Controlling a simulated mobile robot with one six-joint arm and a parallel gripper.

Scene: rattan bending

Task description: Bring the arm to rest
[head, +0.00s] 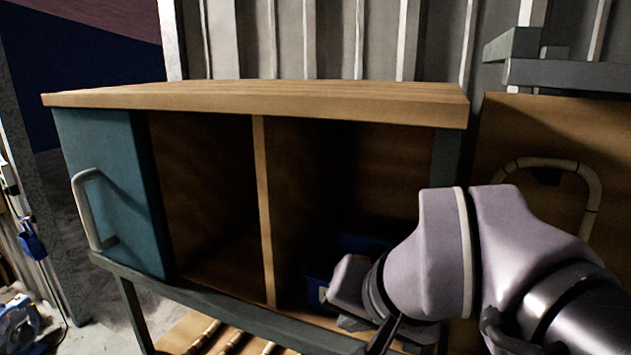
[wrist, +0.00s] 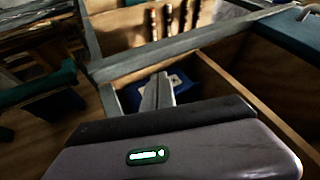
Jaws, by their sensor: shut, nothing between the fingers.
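My gripper (head: 383,337) is at the lower middle of the head view, in front of the right compartment of the wooden cabinet (head: 255,97). In the wrist view its fingers (wrist: 158,92) are together and hold nothing. My arm reaches in from the lower right and hides the cabinet's lower right part. A dark blue bin (head: 350,245) stands inside the right compartment, partly hidden by my arm. In the wrist view the bin (wrist: 184,92) shows just beyond the fingers. I cannot tell whether the fingers touch it.
A teal panel with a pale handle (head: 82,195) is at the cabinet's left end. The left compartment (head: 205,200) looks empty. Several rattan poles (head: 235,341) lie on a lower shelf. A bent rattan piece (head: 592,190) is against the board at right.

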